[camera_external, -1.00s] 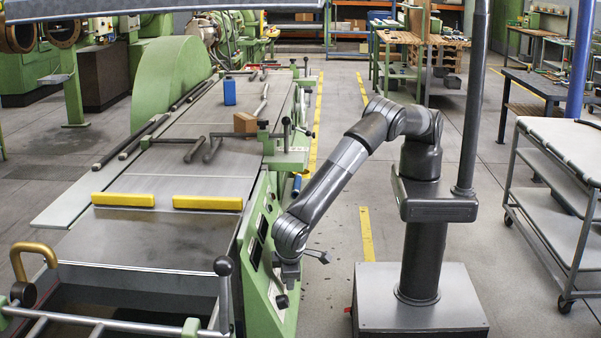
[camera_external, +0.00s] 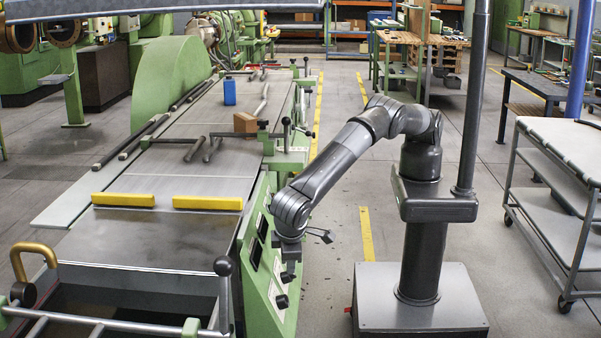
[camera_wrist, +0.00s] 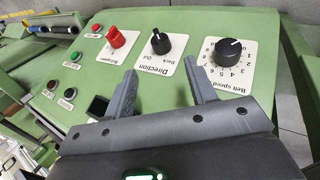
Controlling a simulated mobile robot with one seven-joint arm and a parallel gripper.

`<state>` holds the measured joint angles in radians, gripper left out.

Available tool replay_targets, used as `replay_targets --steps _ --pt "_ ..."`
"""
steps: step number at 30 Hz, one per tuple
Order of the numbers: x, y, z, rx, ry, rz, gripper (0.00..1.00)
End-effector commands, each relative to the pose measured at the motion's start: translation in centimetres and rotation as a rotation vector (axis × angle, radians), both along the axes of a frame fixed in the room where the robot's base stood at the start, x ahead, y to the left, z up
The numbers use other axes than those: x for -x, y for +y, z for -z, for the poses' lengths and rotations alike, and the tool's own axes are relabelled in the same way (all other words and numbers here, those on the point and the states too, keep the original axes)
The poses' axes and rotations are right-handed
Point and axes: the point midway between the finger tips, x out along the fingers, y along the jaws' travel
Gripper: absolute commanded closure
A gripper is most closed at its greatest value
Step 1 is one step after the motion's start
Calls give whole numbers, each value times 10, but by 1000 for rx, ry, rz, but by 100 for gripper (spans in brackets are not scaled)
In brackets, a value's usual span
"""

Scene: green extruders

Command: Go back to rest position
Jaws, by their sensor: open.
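My gripper (camera_wrist: 162,92) is open and empty in the wrist view, its two fingers apart in front of a green control panel (camera_wrist: 185,25). The panel carries a black "Belt speed" knob (camera_wrist: 231,50), a black "Direction" knob (camera_wrist: 161,42) and a red knob (camera_wrist: 116,37). The fingers appear apart from the knobs. In the external view my gripper (camera_external: 288,280) hangs from the bent arm beside the machine's panel side; its fingers are too small there to make out clearly.
The green machine (camera_external: 260,290) runs along the left, with yellow bars (camera_external: 207,203), a blue bottle (camera_external: 229,91) and a cardboard box (camera_external: 245,123) on top. A grey cart (camera_external: 560,150) stands at the right.

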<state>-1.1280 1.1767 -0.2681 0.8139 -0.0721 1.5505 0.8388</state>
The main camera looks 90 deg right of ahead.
Motion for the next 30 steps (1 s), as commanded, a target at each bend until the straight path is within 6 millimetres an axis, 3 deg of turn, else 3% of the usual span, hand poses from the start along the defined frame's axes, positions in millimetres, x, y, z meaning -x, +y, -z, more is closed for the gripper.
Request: replay_targets --steps 7,11,14,21,30 --pt "-3 -2 -3 -5 0 3 49" --pt "-19 -18 -26 -34 9 21 49" --pt "-40 -43 -57 -75 20 42 49" --pt "-80 -122 -137 -193 39 83 49" --pt "-95 -232 -221 -333 23 109 49"
